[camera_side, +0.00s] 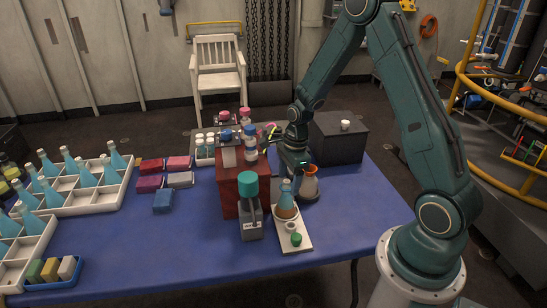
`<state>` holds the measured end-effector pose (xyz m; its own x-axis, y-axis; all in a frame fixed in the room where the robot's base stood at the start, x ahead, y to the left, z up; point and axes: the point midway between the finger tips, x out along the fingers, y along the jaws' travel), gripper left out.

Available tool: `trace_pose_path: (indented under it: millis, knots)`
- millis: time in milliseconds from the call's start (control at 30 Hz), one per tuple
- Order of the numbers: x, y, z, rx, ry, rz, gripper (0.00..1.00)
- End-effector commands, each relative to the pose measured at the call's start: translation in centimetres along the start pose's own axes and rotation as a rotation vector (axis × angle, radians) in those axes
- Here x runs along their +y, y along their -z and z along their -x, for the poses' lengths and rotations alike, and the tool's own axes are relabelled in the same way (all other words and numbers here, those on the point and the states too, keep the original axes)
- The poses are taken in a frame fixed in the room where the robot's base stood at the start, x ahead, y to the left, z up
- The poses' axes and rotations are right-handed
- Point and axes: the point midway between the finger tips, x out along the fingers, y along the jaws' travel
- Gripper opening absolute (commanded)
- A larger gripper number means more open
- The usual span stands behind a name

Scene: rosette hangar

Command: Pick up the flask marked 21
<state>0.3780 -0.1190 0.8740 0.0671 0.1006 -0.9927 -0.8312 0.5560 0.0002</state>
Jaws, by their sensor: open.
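Several flasks of pale blue liquid (112,160) stand in white racks at the left of the blue table. Another flask (286,205) stands on a small white tray near the front middle, and an orange-collared flask (307,187) stands behind it. No number is readable on any flask, so I cannot tell which is marked 21.
A red box (232,195) carries several bottles. A teal-capped grey bottle (249,215) stands before it. Coloured blocks (162,201) lie left of it, and a dark box (340,140) sits at the back right. The front-left middle of the blue table (150,245) is clear.

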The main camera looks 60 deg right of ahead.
Motion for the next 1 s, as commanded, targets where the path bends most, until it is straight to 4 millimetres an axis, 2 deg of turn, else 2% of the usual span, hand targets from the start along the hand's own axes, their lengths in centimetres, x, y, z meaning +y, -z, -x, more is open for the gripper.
trace_pose_path:
  millis: [133, 533, 1000]
  knots:
    - [0.1, 0.0, -0.9, 0.001, -0.001, 0.001, 0.67]
    - [0.0, 0.0, -1.7, 0.001, -0.002, 0.001, 0.67]
    - [0.0, -0.1, -6.0, 0.001, -0.002, 0.001, 0.67]
